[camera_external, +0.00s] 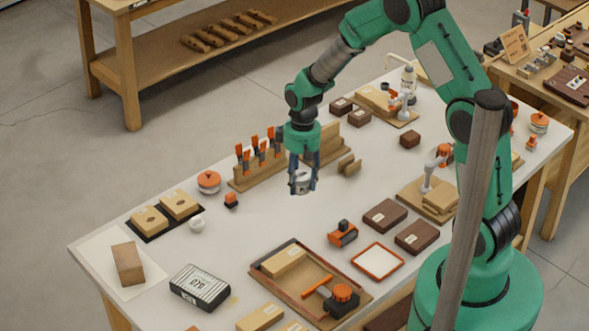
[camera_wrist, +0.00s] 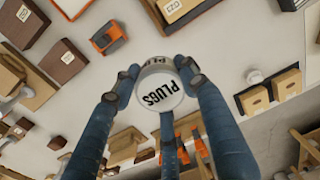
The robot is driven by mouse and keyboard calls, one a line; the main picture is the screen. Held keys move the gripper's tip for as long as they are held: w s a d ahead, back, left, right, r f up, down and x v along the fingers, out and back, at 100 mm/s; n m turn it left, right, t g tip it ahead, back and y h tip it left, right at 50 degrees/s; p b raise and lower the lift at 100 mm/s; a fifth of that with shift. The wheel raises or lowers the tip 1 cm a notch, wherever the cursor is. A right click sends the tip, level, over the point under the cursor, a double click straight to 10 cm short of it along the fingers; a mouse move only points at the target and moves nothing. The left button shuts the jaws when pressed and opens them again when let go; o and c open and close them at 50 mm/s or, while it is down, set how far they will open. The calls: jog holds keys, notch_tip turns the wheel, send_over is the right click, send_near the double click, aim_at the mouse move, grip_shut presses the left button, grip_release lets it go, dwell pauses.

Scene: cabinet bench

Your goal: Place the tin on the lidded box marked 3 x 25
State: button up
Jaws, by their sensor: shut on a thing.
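A light, round tin (camera_wrist: 160,90) with a white lid lettered PLUGS is held between the fingers of my gripper (camera_wrist: 157,82). In the external view the same tin (camera_external: 301,183) is at the tips of my gripper (camera_external: 302,186), which points down over the middle of the white bench, apparently above its top. Two dark brown flat boxes with small labels lie to the right, one nearer (camera_external: 385,215) and one farther right (camera_external: 416,237); they also show at the left of the wrist view (camera_wrist: 62,62). Their labels are too small to read, so I cannot tell which box is marked 3 x 25.
An orange-and-black tool (camera_external: 343,233) and an orange-rimmed tray (camera_external: 377,262) lie near the brown boxes. A wooden rack of orange-handled tools (camera_external: 262,168) stands left of my gripper. A wooden tray (camera_external: 262,270) and a black-and-white box (camera_external: 200,287) are at the front. The bench centre is clear.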

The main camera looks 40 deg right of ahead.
jog(key=w+a+f+p, duration=0.1)
jog(key=w+a+p, duration=0.15)
jog(key=a, duration=1.65)
jog(key=w+a+p, duration=0.1)
jog(key=w+a, duration=0.2)
jog(key=a, duration=1.5)
notch_tip(320, 180, down, 5)
jog(key=shift+a+f+b, duration=0.15)
jog(key=shift+f+b, duration=0.05)
jog(key=shift+b, duration=0.1)
jog(key=shift+w, duration=0.1)
jog(key=w+a, duration=0.2)
jog(key=w, duration=0.2)
jog(key=w+a+f, duration=0.1)
jog(key=w+a, duration=0.2)
jog(key=w, duration=0.2)
jog(key=w+a, duration=0.2)
jog(key=w, duration=0.2)
jog(key=shift+w+a+f, duration=0.2)
jog(key=shift+w+a, duration=0.2)
jog(key=shift+f, duration=0.1)
